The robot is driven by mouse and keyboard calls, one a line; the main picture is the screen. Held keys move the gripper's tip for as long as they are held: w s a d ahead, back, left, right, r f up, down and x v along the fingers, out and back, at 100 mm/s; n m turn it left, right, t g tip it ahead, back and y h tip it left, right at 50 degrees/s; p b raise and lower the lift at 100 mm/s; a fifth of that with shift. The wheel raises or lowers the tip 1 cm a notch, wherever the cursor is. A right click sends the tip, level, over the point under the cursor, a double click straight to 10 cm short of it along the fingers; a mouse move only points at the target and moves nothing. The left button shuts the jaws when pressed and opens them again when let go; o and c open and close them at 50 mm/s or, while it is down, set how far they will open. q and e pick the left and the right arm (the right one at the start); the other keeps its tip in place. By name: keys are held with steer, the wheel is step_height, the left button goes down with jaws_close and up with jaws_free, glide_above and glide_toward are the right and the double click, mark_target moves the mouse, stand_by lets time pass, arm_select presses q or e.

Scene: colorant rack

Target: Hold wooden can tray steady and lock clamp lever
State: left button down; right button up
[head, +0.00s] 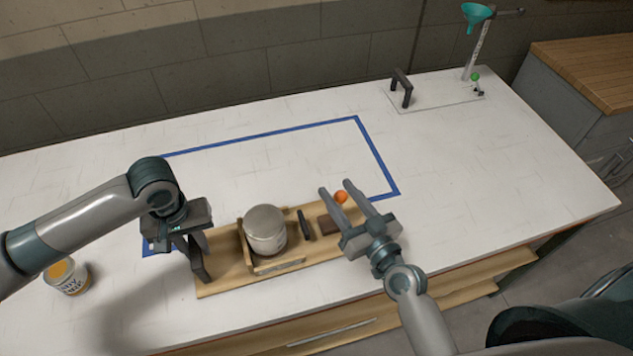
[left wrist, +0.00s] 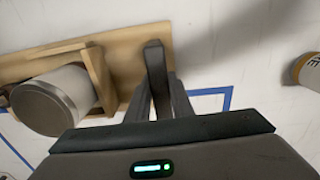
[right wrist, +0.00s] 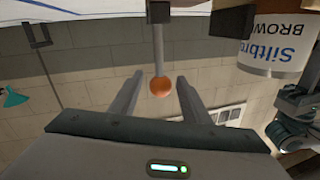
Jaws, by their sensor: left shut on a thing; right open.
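The wooden can tray (head: 226,270) lies on the white bench with a metal can (head: 265,232) standing in its wooden holder. My left gripper (head: 197,258) is shut on the tray's dark upright handle at its left end; the handle (left wrist: 155,62) shows between the fingers in the left wrist view. The clamp lever has an orange ball knob (head: 341,197) at the tray's right end. My right gripper (right wrist: 160,88) is open, its fingers on either side of the knob (right wrist: 160,86), with gaps visible. The lever's grey rod (right wrist: 158,45) runs from a dark block.
A blue outline (head: 260,133) marks empty bench behind the tray. An open can with orange contents (head: 67,277) stands at left. A white plate with a dark handle (head: 402,88) and a stand with a teal funnel (head: 477,14) are at the back right.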

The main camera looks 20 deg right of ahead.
steer(key=shift+x, duration=1.8)
jaws_close()
